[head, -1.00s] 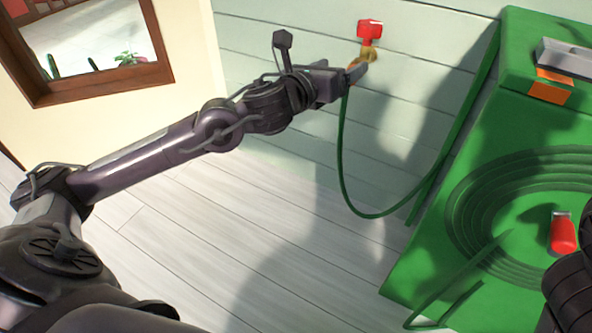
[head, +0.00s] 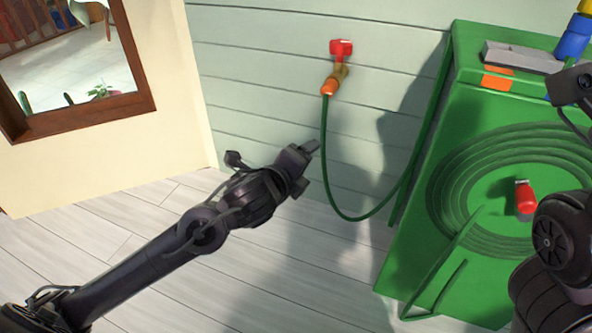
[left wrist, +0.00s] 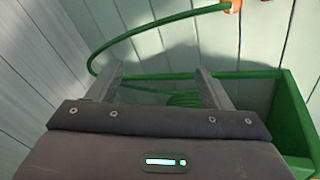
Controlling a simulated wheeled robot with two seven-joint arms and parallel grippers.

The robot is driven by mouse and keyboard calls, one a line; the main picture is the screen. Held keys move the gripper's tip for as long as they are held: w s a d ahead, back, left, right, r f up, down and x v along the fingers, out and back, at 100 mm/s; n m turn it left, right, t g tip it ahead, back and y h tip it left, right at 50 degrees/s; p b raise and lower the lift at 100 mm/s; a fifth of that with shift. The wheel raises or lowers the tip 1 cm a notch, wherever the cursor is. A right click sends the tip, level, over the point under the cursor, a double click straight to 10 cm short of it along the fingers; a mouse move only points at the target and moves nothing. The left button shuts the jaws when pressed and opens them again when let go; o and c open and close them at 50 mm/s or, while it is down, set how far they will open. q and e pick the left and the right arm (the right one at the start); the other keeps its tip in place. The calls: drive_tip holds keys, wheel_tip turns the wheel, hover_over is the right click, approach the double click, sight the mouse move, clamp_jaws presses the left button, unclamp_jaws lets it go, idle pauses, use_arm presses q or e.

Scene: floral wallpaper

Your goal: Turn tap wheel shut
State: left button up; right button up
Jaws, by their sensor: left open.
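The red tap wheel (head: 341,48) sits on a brass tap (head: 341,72) on the pale green plank wall. An orange connector (head: 328,87) joins the tap to a green hose (head: 325,150). My left gripper (head: 312,147) is below the tap, left of the hanging hose, and touches neither the wheel nor the tap.
A green reel box (head: 400,270) with a coiled hose and a red handle (head: 525,196) stands at the right. A grey tray (head: 520,56) and a blue and yellow item (head: 573,42) are on top. The floor between is clear.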

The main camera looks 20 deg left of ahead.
use_arm(q)
drive_tip(key=shift+s+f+n, duration=0.3)
drive_tip(key=shift+s+n, duration=0.05)
drive_tip(key=shift+n, duration=0.05)
